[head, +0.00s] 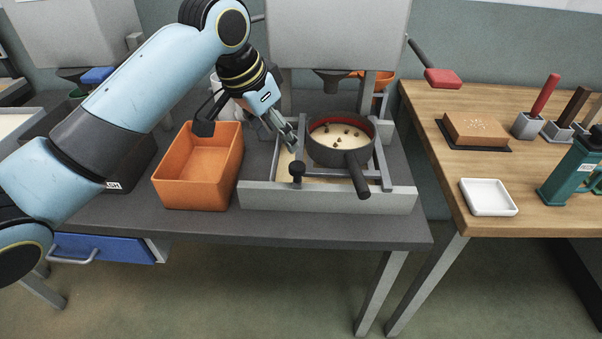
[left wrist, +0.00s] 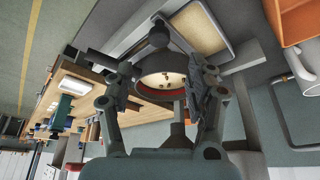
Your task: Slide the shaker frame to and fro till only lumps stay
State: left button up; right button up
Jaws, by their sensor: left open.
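The shaker frame is a pair of grey rails (head: 382,165) with a black knob (head: 297,171) at its front left. It lies across a pale, low-walled tray (head: 330,198) that holds cream powder. A dark round sieve (head: 362,157) with a red inner rim and a handle towards the front sits in the frame. Cream powder with several brown lumps (head: 340,135) shows inside it. My left gripper (head: 291,141) is open, above the frame's left side, behind the knob and left of the sieve. In the left wrist view the sieve (left wrist: 165,82) appears between the open fingers (left wrist: 162,72). My right gripper is out of view.
An orange bin (head: 198,178) stands left of the tray. A grey hopper (head: 338,40) hangs behind the sieve. The wooden table at right holds a brown block (head: 475,129), a white dish (head: 488,197), a teal device (head: 572,170) and a red-ended handle (head: 442,78).

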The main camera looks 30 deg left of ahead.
aim_at(296, 165)
pick_arm(q)
jog(key=x, duration=0.9)
jog(key=shift+w+d+f, duration=0.1)
jog(key=shift+w+f, duration=0.2)
jog(key=shift+f, duration=0.25)
jog(key=shift+w+f, duration=0.1)
jog(key=shift+c, duration=0.4)
jog(key=c, duration=0.9)
grip_shut()
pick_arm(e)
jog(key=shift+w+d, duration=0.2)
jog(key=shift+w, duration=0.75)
